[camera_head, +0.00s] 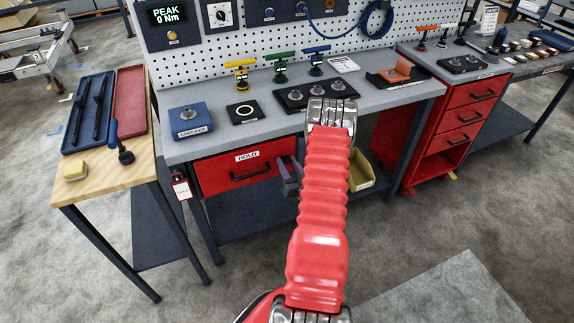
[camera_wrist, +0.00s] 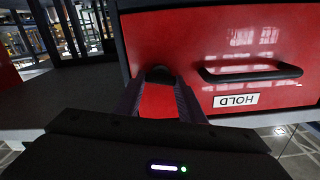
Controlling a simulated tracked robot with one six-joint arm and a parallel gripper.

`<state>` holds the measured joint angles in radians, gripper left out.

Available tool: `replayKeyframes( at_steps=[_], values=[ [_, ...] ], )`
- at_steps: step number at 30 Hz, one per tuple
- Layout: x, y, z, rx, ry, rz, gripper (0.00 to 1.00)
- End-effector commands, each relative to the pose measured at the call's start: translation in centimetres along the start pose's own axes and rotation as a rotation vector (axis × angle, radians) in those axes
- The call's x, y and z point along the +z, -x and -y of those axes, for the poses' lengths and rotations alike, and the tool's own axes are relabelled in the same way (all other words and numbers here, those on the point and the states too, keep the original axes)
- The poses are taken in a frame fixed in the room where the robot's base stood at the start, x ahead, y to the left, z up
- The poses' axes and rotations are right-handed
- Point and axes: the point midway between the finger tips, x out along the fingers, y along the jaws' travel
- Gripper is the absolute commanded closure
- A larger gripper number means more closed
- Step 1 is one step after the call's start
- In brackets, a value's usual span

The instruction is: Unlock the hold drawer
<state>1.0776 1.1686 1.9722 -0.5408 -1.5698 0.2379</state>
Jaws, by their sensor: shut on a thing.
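The red hold drawer (camera_head: 225,172) is under the middle bench, with a dark bar handle and a white HOLD label. Its front looks flush and shut. It fills much of the wrist view (camera_wrist: 190,45), upside down. My gripper (camera_head: 289,176) is at the drawer's right end, partly behind my red arm. In the wrist view my two fingers (camera_wrist: 160,84) close on a dark rounded knob (camera_wrist: 159,73) at the drawer front. Red shows in the gap between the fingers. The fingers hide most of the knob, so its turn cannot be told.
A red padlock-like tag (camera_head: 181,186) hangs at the bench's left leg. The drawer handle (camera_wrist: 250,73) sits beside my fingers. A yellow bin (camera_head: 361,170) is right of my arm. The bench top (camera_head: 215,105) carries a blue checker box and several tools. The floor in front is open.

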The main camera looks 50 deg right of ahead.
Motion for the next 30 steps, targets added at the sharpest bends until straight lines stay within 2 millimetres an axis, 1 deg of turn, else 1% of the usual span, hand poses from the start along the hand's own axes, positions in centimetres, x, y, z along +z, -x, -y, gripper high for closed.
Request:
replayKeyframes(
  at_steps=[4, 12, 15, 25, 26, 30],
  values=[
    [0.01, -0.03, 0.21, -0.004, 0.046, 0.0, 0.86],
    [0.02, -0.05, 0.34, -0.006, 0.206, 0.0, 0.86],
    [0.02, -0.06, 0.38, -0.006, 0.241, 0.0, 0.86],
    [0.01, -0.08, 0.46, -0.008, 0.255, -0.001, 0.86],
    [0.01, -0.08, 0.46, -0.008, 0.254, -0.001, 0.62],
    [0.01, -0.07, 0.38, -0.006, 0.254, -0.001, 0.52]
  ],
)
